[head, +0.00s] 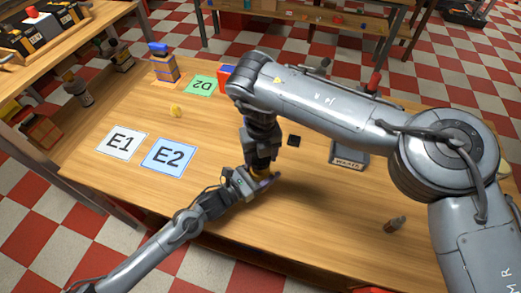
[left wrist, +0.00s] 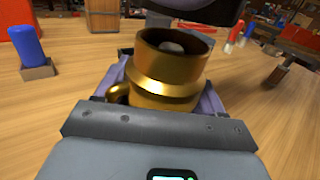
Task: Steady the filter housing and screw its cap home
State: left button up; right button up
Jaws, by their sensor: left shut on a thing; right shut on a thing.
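The filter housing is a brass cylinder (left wrist: 165,70) with an open top and a short elbow spout at its lower left in the left wrist view. It stands between the jaws of my left gripper (head: 263,178), which is shut on it. A dark, round-edged shape (left wrist: 195,8) hangs over the housing's mouth with a gap; I cannot tell cap from gripper there.
Mats E1 (head: 122,142), E2 (head: 168,156) and D2 (head: 201,86) lie on the left of the bench. A blue-topped object (head: 162,64) stands at the back left. The front middle is clear.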

aim_at(260, 176)
jog(key=shift+f, duration=0.1)
dwell(0.5)
jog(key=shift+f, duration=0.8)
jog(key=shift+f, duration=0.6)
